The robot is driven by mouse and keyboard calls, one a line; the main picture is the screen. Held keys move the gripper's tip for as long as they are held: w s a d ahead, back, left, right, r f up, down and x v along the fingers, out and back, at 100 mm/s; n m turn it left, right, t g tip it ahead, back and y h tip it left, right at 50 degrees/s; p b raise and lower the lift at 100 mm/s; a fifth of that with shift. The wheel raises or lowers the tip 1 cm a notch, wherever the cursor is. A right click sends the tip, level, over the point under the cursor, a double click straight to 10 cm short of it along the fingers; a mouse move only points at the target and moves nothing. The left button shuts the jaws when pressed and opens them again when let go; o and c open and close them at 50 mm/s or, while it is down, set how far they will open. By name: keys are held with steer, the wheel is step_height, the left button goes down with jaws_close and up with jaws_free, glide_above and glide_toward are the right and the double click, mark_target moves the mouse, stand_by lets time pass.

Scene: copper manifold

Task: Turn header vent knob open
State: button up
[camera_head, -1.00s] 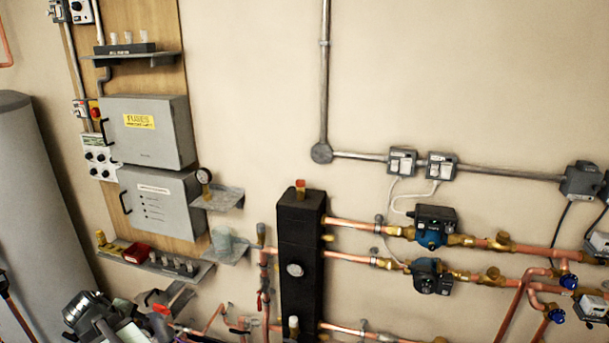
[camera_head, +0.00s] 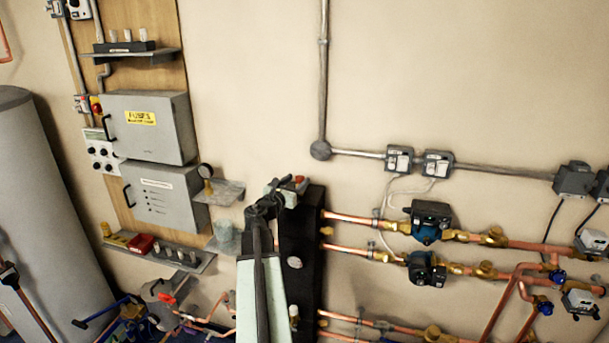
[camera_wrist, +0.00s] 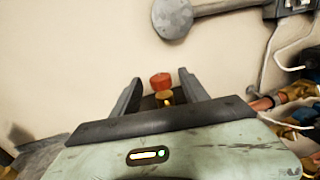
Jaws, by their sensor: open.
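The header vent knob is a small red cap on a brass stem. In the wrist view the red knob (camera_wrist: 161,82) stands between my two open jaws, a little beyond the fingertips or level with them; I cannot tell which. In the head view the knob (camera_head: 299,179) shows at the top of the black header (camera_head: 315,240), just right of my gripper (camera_head: 283,186). My gripper is open in the wrist view (camera_wrist: 160,90), with a finger on each side of the knob. No contact shows. My arm hides part of the header's front.
Copper pipes (camera_head: 355,218) with blue pumps (camera_head: 430,222) run right from the header. A small shelf (camera_head: 222,192) with a gauge (camera_head: 206,171) is to the left. Grey boxes (camera_head: 150,125) hang further left.

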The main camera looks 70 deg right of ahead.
mark_target(302, 176)
steer(key=d, duration=0.6)
steer(key=shift+s, duration=0.35)
steer(key=shift+c, duration=0.3)
jaws_close()
stand_by(0.4)
steer(key=shift+o, duration=0.3)
jaws_free()
steer(key=shift+a, duration=0.1)
